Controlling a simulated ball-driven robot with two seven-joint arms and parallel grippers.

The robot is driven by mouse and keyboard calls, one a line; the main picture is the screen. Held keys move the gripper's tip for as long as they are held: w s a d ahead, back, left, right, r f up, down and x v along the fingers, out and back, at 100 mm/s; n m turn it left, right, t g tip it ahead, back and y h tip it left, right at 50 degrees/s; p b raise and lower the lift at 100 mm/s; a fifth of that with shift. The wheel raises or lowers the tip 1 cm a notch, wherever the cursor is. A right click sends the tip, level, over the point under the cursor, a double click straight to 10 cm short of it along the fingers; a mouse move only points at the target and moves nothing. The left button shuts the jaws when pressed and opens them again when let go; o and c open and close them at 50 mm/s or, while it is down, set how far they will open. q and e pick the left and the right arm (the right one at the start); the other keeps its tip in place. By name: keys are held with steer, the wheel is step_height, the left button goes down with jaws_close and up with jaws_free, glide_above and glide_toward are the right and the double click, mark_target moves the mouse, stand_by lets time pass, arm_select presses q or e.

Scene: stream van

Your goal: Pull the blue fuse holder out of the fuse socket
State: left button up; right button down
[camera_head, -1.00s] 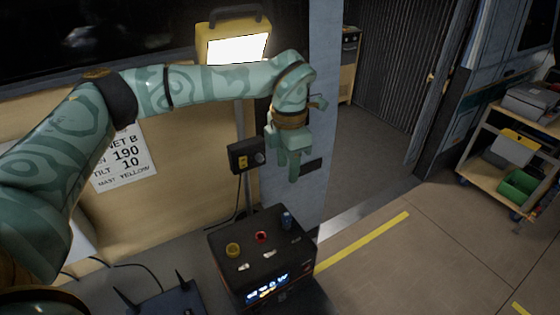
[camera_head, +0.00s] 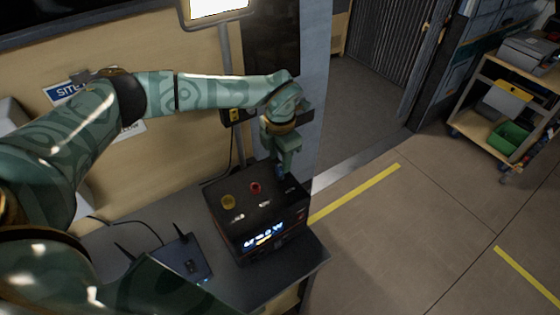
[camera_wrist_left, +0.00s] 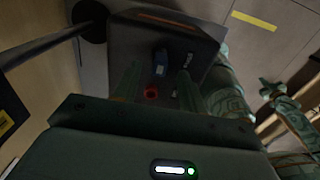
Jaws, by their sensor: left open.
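The blue fuse holder (camera_head: 279,174) stands upright at the far right corner of the top of a dark box (camera_head: 232,207). In the left wrist view the blue fuse holder (camera_wrist_left: 161,63) shows between and beyond the fingers. My left gripper (camera_head: 285,165) points down just over it, with its fingers open and spread to either side in the left wrist view (camera_wrist_left: 160,74). I cannot tell whether a finger touches it. The fuse socket under the holder is hidden.
A blue device with antennas (camera_head: 184,259) sits left on the grey table (camera_head: 285,272). A wall with a grey pole is behind.

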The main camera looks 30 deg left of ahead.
arm_select(q)
steer(key=shift+f, duration=1.2)
jaws_close()
steer(key=shift+r, duration=0.25)
steer(key=shift+r+p, duration=1.15)
steer(key=shift+r, duration=0.15)
